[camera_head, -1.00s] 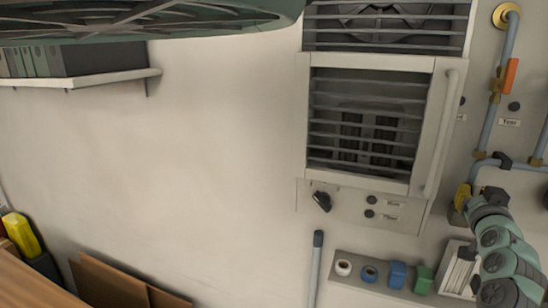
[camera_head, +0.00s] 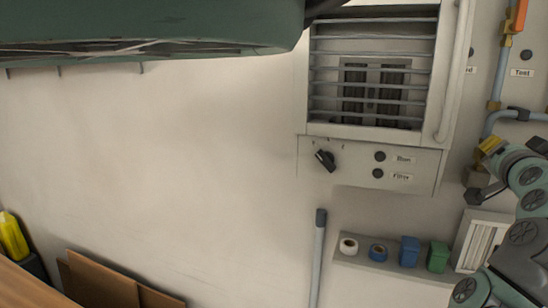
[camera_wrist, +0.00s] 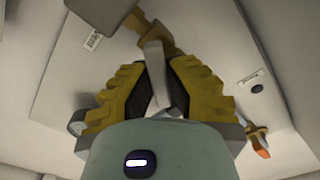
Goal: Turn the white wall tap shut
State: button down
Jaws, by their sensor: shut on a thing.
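My gripper (camera_wrist: 158,85) has yellow ribbed fingers closed from both sides on a pale, narrow lever, which looks like the white tap's handle (camera_wrist: 155,65). The lever runs between the fingers and joins a brass-brown fitting (camera_wrist: 150,28) at the top of the wrist view. The lower part of the lever is partly hidden between the fingers. In the head view my gripper (camera_head: 488,148) is at the right, just below a bend in the grey pipe (camera_head: 500,118). The tap is not clearly visible there, hidden by my gripper and arm.
An orange-handled valve (camera_head: 517,15) is on the pipe above. A vent panel (camera_head: 370,85) with a black knob (camera_head: 325,160) is left of my arm. A shelf (camera_head: 372,266) with tape rolls and small blue and green boxes is below. Bare wall (camera_head: 170,170) fills the left.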

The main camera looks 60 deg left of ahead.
jog(key=m, duration=0.3)
jog(key=f+m+b, duration=0.1)
jog(key=shift+w+d+m, duration=0.2)
jog(key=shift+d+m, duration=0.05)
jog(key=shift+m, duration=0.05)
jog(key=m, duration=0.3)
jog(key=f+m, duration=0.1)
jog(key=m, duration=0.1)
jog(key=shift+w+d+m+p, duration=0.1)
jog(key=shift+d+m+p, duration=0.05)
jog(key=shift+m+p, duration=0.25)
jog(key=c, duration=1)
grip_release()
jog(key=shift+v, duration=3.75)
